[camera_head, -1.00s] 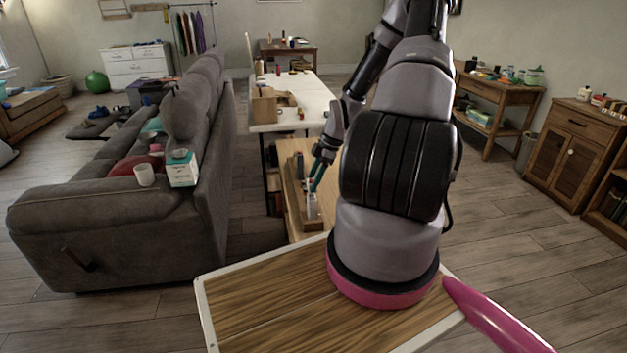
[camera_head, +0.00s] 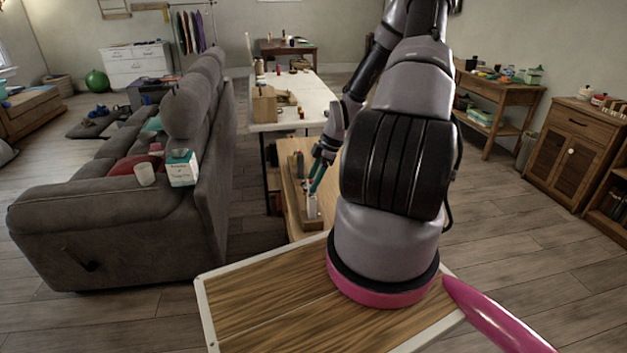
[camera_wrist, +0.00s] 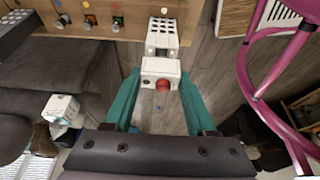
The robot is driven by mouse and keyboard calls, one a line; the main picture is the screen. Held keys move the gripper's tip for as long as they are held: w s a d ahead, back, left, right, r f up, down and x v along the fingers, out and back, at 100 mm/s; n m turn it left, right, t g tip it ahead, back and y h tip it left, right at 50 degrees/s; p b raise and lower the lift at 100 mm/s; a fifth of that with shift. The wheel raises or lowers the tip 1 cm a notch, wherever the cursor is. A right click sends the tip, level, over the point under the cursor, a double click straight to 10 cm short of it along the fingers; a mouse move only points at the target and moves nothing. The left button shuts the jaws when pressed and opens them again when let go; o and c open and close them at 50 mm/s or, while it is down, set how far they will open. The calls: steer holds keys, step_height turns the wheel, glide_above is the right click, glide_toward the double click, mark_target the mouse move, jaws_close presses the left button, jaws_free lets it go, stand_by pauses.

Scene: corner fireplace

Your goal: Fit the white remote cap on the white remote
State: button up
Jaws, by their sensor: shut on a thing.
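The white remote cap (camera_wrist: 158,69) is between the teal fingertips of my gripper (camera_wrist: 160,77) in the wrist view. It is a short white block with a dark spot and a round red part on it. Just beyond it is the white remote (camera_wrist: 162,35), with rows of dark dots on its face. The two look very close and lined up; I cannot tell whether they touch. In the head view my gripper (camera_head: 318,176) is low over the wooden table, with a small white piece (camera_head: 312,207) below it; its details are too small to read.
The wooden table (camera_head: 296,152) carries a raised wooden board (camera_wrist: 75,8) with several coloured knobs along it. A grey sofa (camera_head: 100,215) stands to the left, with a white mug (camera_head: 145,174) and a carton (camera_head: 181,169) on it.

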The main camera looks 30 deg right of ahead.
steer(key=shift+f, duration=1.2)
stand_by(0.3)
steer(key=o, duration=1.3)
steer(key=shift+c, duration=0.2)
steer(key=shift+r, duration=0.1)
steer(key=s+r+m+h, duration=0.3)
steer(key=r+m, duration=0.2)
steer(key=r, duration=1.8)
steer(key=s+a+r+m+t, duration=0.3)
steer(key=s+a+r+m, duration=0.4)
steer(key=r, duration=0.5)
steer(key=s+a+r+m+t, duration=0.3)
steer(key=s+a+r+m, duration=0.3)
steer(key=s+r, duration=0.3)
step_height(320, 180, up, 3)
steer(key=shift+s+a+f+m+y, duration=0.15)
steer(key=shift+s+a+m+y, duration=0.05)
steer(key=shift+a+m+y, duration=0.25)
